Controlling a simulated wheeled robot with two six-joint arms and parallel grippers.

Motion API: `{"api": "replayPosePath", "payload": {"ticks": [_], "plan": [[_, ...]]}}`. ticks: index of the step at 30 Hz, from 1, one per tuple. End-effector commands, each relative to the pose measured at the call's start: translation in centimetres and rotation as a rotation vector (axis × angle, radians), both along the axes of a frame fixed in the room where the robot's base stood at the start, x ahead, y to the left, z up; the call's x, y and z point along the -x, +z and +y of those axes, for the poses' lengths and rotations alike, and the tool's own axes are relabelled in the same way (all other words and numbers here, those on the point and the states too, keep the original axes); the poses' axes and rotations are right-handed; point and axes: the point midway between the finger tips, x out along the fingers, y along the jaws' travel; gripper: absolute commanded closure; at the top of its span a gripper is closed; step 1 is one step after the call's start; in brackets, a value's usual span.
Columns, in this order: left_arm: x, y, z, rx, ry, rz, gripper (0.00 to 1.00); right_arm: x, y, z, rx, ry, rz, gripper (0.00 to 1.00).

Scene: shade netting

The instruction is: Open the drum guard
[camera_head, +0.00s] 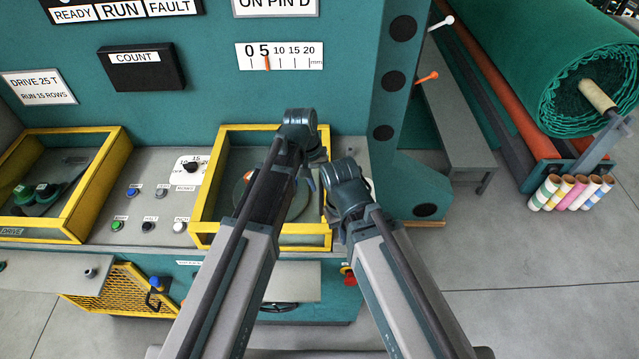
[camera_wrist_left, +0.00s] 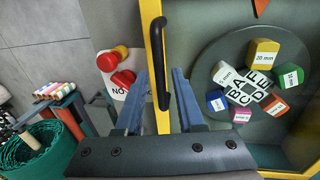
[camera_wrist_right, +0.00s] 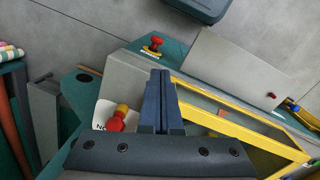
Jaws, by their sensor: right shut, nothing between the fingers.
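The drum guard (camera_head: 206,190) is a yellow-framed clear cover on the machine bench, seen in the middle of the head view. It lies down over a grey drum disc (camera_wrist_left: 225,60) bearing several coloured, labelled blocks. A black bar handle (camera_wrist_left: 160,65) sits on the guard's yellow edge in the left wrist view. My left gripper (camera_wrist_left: 165,78) is open, with its fingers on either side of the handle's near end. My right gripper (camera_wrist_right: 160,78) is shut and empty beside the guard's frame. In the head view my wrists hide both sets of fingertips and the handle.
Red and yellow knobs on a white plate (camera_wrist_left: 112,88) stand close beside my left fingers. A teal machine upright (camera_head: 395,120) rises right of the guard. A second yellow-framed cover (camera_head: 105,165) is at left. A red button (camera_head: 349,277) sits on the front.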

Motion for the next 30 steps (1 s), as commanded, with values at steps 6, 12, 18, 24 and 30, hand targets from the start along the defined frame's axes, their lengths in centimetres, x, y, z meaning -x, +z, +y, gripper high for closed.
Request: {"api": "replayPosePath", "payload": {"ticks": [6, 12, 18, 24, 30], "plan": [[0.00, 0.00, 0.01, 0.000, 0.000, 0.000, 1.00, 0.00, 0.00, 0.00, 0.000, 0.000, 0.000, 1.00], [0.00, 0.00, 0.02, 0.000, 0.000, 0.000, 1.00, 0.00, 0.00, 0.00, 0.000, 0.000, 0.000, 1.00], [0.00, 0.00, 0.02, 0.000, 0.000, 0.000, 1.00, 0.00, -0.01, 0.00, 0.000, 0.000, 0.000, 1.00], [0.00, 0.00, 0.02, 0.000, 0.000, 0.000, 1.00, 0.00, -0.01, 0.00, 0.000, 0.000, 0.000, 1.00], [0.00, 0.00, 0.02, 0.000, 0.000, 0.000, 1.00, 0.00, -0.01, 0.00, 0.000, 0.000, 0.000, 1.00]]}}
